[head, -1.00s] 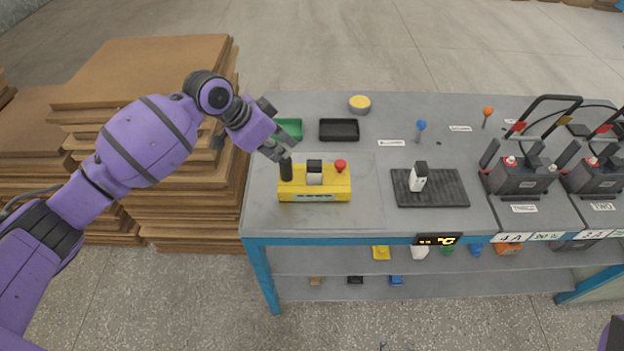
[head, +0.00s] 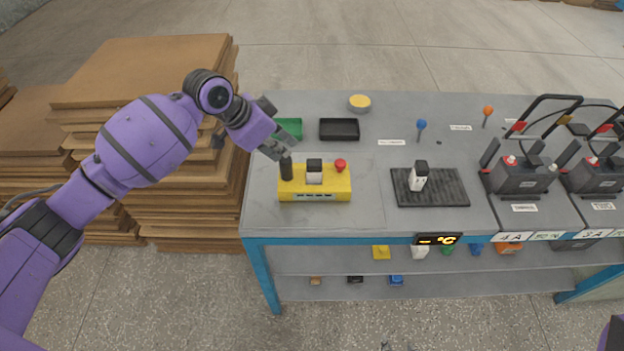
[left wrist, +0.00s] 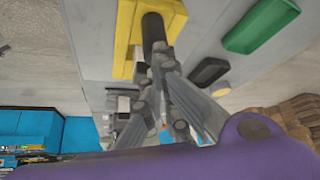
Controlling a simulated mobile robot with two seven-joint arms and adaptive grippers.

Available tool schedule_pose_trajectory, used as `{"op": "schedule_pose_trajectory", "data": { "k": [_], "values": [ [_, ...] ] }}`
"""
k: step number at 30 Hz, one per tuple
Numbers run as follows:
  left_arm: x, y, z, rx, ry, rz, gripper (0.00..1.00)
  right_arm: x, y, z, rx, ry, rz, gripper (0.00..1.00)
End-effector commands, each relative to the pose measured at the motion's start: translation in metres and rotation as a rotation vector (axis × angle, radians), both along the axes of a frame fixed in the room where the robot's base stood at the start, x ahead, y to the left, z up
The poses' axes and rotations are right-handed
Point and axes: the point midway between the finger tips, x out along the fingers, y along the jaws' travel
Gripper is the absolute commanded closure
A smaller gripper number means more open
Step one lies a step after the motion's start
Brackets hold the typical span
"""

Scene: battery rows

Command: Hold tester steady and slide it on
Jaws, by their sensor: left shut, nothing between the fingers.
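The yellow tester (head: 330,191) lies on the left part of the grey bench. It has a black upright post (head: 286,170) at its left end, a white block with a black top (head: 314,172) in the middle and a red button (head: 340,165) at its right. My left gripper (head: 279,152) is shut and empty, just behind and above the post. In the left wrist view the gripper fingers (left wrist: 163,66) overlap the lower end of the post (left wrist: 153,28) against the yellow tester (left wrist: 172,14). I cannot tell whether they touch it.
A green tray (head: 290,128), a black tray (head: 339,130) and a yellow-topped round tin (head: 359,104) stand behind. A black ribbed mat (head: 440,190) bears another white block (head: 419,178). Battery units (head: 520,178) stand at right. Stacked brown boards (head: 185,190) rise left of the bench.

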Motion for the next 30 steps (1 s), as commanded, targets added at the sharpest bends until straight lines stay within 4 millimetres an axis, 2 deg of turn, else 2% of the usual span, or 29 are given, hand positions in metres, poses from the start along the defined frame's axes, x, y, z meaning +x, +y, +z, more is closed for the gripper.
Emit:
{"op": "schedule_pose_trajectory", "data": {
  "k": [14, 30],
  "values": [
    [0.000, 0.000, -0.001, 0.000, 0.000, 0.000, 1.00, 0.002, 0.000, 0.003, -0.001, -0.007, 0.003, 0.60],
    [-0.001, 0.000, -0.011, 0.001, 0.005, -0.001, 1.00, 0.000, 0.004, -0.001, 0.008, 0.000, -0.008, 0.60]
  ]
}}
